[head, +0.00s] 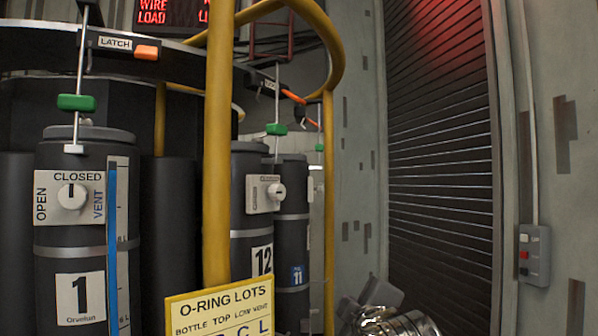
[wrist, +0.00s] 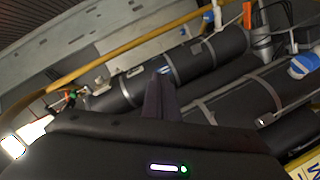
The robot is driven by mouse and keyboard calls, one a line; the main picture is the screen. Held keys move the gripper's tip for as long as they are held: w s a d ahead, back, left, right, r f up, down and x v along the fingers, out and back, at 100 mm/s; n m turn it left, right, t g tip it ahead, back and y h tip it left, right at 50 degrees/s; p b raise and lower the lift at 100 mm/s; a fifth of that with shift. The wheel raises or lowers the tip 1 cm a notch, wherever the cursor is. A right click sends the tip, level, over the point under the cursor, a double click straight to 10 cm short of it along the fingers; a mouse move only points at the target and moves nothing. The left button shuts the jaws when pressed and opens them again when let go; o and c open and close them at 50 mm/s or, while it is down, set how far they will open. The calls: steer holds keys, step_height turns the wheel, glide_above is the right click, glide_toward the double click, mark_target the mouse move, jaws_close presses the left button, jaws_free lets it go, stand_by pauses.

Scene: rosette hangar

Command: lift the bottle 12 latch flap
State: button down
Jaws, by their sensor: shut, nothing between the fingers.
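Bottle 12 (head: 262,262) stands upright in the rack, partly behind a yellow post in the head view. Above it is a small latch label (head: 270,86) on the dark ring, with an orange flap (head: 293,97) just right of it. The flap looks slanted; I cannot tell whether it is lifted. A green block (head: 276,129) hangs on a rod below. In the wrist view my gripper (wrist: 161,82) is shut and empty, its dark fingers in front of tilted-looking dark bottles. I cannot tell which bottle is nearest or identify the bottle 12 flap there.
Bottle 1 (head: 80,255) stands at the left, with its own orange flap (head: 146,52) above. The yellow post (head: 217,150) and curved rail block part of the head view. An O-ring sign (head: 220,308) is in front. A yellow rail (wrist: 130,48) also crosses the wrist view.

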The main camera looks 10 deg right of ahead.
mark_target(294, 97)
steer(key=w+r+n+t+y, duration=0.1)
steer(key=w+r+n+t, duration=0.3)
steer(key=r, duration=0.4)
steer(key=w+r+n+t+y, duration=0.25)
steer(key=w+r+n, duration=0.3)
steer(key=r, duration=0.35)
steer(key=a+r+n+g+y, duration=0.1)
steer(key=r+n+y, duration=0.4)
steer(key=n+y, duration=0.4)
steer(key=s+a+r+n+g+y, duration=0.1)
steer(key=a+r+n+y, duration=0.1)
steer(key=r+n+y, duration=0.3)
steer(key=shift+n+y, duration=2.15)
steer(key=shift+n, duration=3.7)
steer(key=shift+a+r+g, duration=0.1)
steer(key=shift+g, duration=0.15)
steer(key=w+a+r, duration=0.3)
steer(key=r, duration=0.7)
steer(key=shift+r, duration=0.35)
